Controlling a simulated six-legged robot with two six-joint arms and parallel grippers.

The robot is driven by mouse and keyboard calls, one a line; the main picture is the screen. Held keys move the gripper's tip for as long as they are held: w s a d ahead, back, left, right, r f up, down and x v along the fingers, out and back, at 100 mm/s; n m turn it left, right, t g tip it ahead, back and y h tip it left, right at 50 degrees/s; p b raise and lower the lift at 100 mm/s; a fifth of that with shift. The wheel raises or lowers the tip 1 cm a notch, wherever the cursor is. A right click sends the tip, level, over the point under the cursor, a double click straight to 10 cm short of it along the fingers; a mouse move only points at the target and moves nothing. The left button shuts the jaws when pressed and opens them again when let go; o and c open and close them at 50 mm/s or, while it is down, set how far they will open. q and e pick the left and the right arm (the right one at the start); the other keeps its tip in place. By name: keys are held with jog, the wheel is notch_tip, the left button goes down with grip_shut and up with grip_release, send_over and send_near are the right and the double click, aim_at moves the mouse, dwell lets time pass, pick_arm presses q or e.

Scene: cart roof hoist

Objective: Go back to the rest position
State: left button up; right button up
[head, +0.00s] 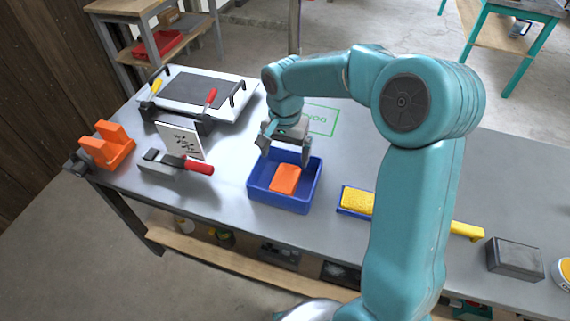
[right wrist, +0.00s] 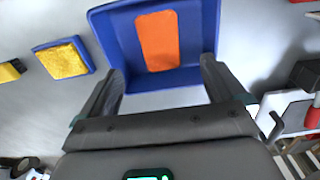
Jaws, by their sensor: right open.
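My right gripper (head: 284,154) hangs over the back edge of the blue tray (head: 285,203) on the grey workbench. Its two fingers are spread apart with nothing between them. An orange block (head: 286,178) lies inside the blue tray. In the right wrist view the open right gripper (right wrist: 163,85) points toward the blue tray (right wrist: 110,52), and the orange block (right wrist: 158,41) lies beyond the fingertips, apart from them. My left gripper does not show in either view.
A black-and-white plate device (head: 195,92) with yellow and red handles stands back left. A red-handled clamp (head: 175,165) and an orange bracket (head: 106,146) lie at the left. A yellow sponge (head: 357,201) in a blue holder and a dark block (head: 515,259) are to the right.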

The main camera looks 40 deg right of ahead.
notch_tip(320, 180, up, 2)
jog(key=shift+r, duration=0.1)
dwell(0.7)
